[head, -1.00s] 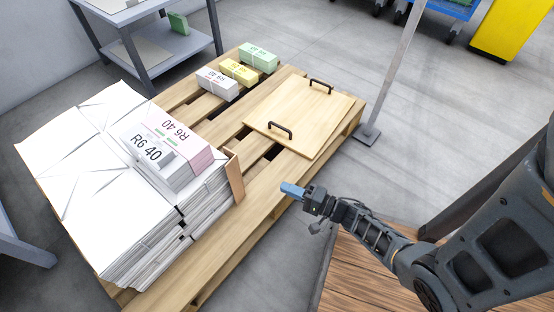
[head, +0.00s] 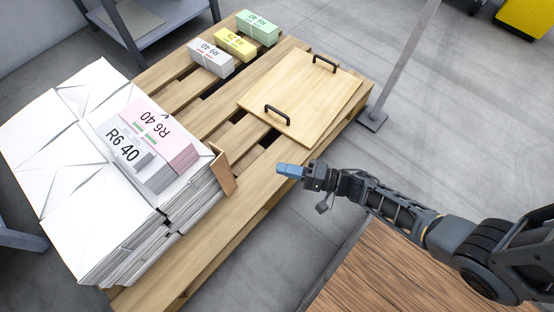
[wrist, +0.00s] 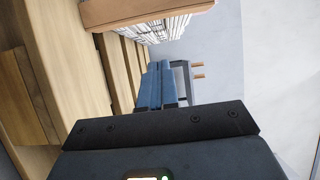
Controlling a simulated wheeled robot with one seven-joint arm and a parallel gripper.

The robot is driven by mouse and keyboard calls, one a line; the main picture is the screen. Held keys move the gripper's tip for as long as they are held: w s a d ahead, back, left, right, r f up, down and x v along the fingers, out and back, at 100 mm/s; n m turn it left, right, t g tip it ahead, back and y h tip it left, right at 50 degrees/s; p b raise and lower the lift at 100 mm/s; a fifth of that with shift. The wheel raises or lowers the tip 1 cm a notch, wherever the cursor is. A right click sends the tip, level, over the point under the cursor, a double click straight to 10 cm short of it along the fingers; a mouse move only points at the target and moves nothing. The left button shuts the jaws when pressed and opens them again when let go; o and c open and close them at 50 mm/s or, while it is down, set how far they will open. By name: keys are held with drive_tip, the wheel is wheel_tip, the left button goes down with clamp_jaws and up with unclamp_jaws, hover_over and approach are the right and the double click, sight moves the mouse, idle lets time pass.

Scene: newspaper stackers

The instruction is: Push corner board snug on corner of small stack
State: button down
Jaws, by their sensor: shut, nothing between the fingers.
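The brown corner board (head: 222,170) stands upright at the right corner of the small stack (head: 192,190) of white paper on the pallet. In the head view I cannot tell whether it sits flush against the stack. My gripper (head: 280,170) has blue fingers, shut and empty, to the right of the board and apart from it, near the pallet's front edge. In the wrist view the blue fingers (wrist: 153,86) point toward the upper part of the picture. The brown board (wrist: 140,12) shows there at the top, with paper edges beside it.
A wooden board with two black handles (head: 300,98) lies on the pallet (head: 262,200). Bundles in green (head: 257,28), yellow (head: 235,44) and grey (head: 210,59) lie at the back. A grey post (head: 400,60) stands right of the pallet. Pink and grey bundles (head: 150,140) top the stack.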

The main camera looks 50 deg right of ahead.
sight(230, 170)
drive_tip(key=w+a+b, duration=0.2)
drive_tip(key=w+a, duration=0.5)
drive_tip(key=w, duration=0.2)
drive_tip(key=shift+a, duration=0.3)
drive_tip(key=shift+w+a, duration=0.2)
drive_tip(key=shift+a, duration=0.3)
drive_tip(key=shift+w+a, duration=0.2)
drive_tip(key=shift+a, duration=0.3)
drive_tip(key=shift+r, duration=0.1)
